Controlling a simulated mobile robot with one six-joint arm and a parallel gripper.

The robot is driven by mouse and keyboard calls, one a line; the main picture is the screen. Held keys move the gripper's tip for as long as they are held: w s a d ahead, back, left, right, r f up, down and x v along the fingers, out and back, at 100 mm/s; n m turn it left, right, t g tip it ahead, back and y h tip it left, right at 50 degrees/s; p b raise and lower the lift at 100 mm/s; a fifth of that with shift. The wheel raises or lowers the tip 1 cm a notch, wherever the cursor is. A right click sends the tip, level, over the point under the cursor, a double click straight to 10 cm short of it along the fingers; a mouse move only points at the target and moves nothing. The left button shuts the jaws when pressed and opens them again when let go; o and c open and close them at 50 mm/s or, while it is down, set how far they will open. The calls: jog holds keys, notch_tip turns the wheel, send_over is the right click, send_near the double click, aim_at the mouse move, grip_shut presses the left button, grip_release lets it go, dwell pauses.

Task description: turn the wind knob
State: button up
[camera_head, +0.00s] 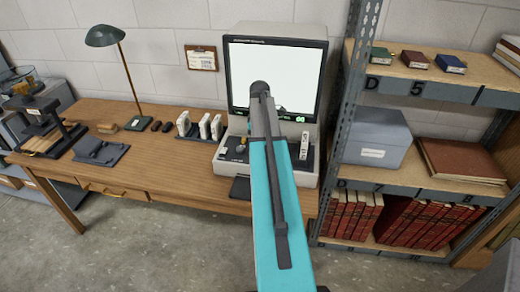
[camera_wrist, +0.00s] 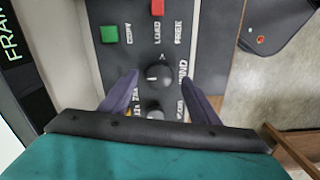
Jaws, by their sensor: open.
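The wind knob (camera_wrist: 159,77) is a round black knob with a pale pointer mark, on the dark control panel (camera_wrist: 125,60) in the wrist view. Its label beside it is partly covered by a finger. My gripper (camera_wrist: 160,80) is open, its two dark purple fingers on either side of the knob; I cannot tell whether they touch it. A second black knob (camera_wrist: 153,108) sits just below, between the fingers. In the head view the reader machine (camera_head: 312,35) stands on the desk with a lit screen (camera_head: 275,65); my arm hides the knob and gripper there.
A green button (camera_wrist: 109,34) and a red button (camera_wrist: 158,7) are on the panel. The wooden desk (camera_head: 165,165) also holds a lamp (camera_head: 104,36) and white boxes (camera_head: 204,127). A metal shelf (camera_head: 345,120) stands close on the right.

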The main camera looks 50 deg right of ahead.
notch_tip(320, 180, up, 12)
jog(key=b, duration=0.2)
dwell(0.5)
jog(key=shift+s, duration=0.1)
jog(key=shift+s, duration=0.1)
dwell(0.4)
